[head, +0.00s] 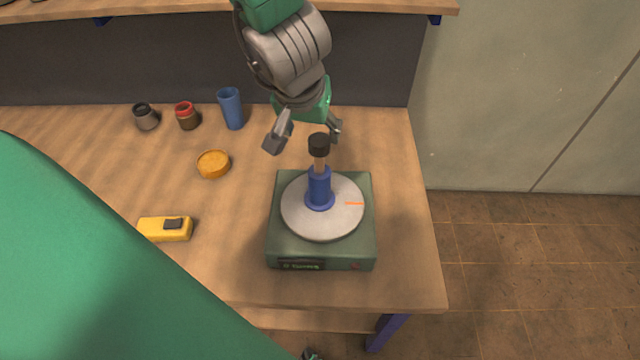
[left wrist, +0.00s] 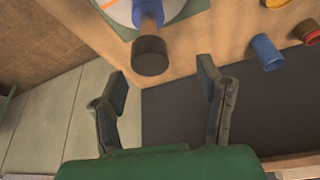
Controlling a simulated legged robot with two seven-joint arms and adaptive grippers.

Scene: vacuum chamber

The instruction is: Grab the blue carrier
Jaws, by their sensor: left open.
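The blue carrier (head: 319,189) stands upright on the round light-grey plate of a green device (head: 322,255). A tan stem with a black cap (head: 319,144) rises from its top. In the left wrist view the black cap (left wrist: 150,55) is nearest, with a little of the blue carrier (left wrist: 147,13) behind it at the top edge. My left gripper (head: 304,140) is open and empty; its fingers are near the black cap, behind it in the head view. In the left wrist view the cap lies beyond the open fingertips (left wrist: 165,70), toward the left finger.
A blue cup (head: 231,108), a red-lidded jar (head: 187,115), a dark-lidded jar (head: 145,117), an orange round dish (head: 213,164) and a yellow meter (head: 165,229) are on the wooden table (head: 235,265). The table's right edge is close to the device. A shelf (head: 180,8) runs above the back.

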